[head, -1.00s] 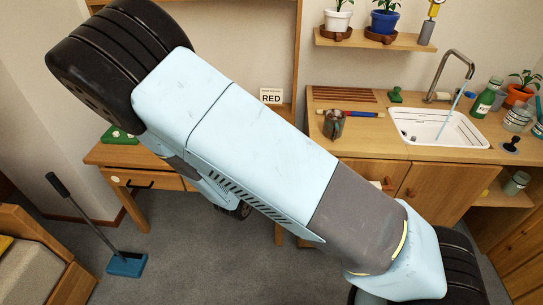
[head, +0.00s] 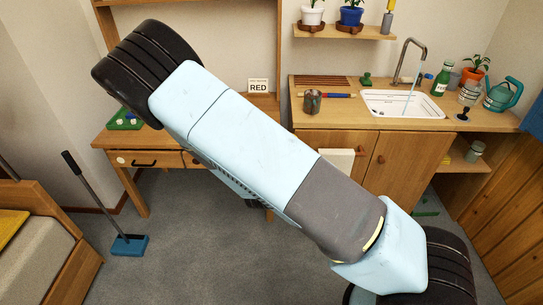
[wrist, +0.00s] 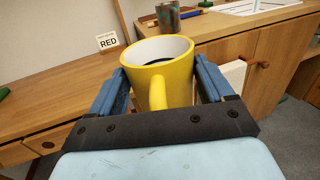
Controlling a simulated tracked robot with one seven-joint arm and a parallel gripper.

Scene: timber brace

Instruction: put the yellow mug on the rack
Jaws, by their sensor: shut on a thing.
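The yellow mug (wrist: 172,84) is upright in the wrist view, its white inside and a dark patch within showing and its handle towards the camera. My gripper (wrist: 160,70) is shut on it, with one blue finger on each side. The mug and gripper are hidden in the head view, where my arm crosses the middle. A slatted wooden rack (head: 325,82) lies on the counter at the back, left of the sink. The mug is held apart from it.
A desk (head: 165,150) with a RED sign (head: 258,86) stands left. A broom (head: 130,244) stands on the grey floor.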

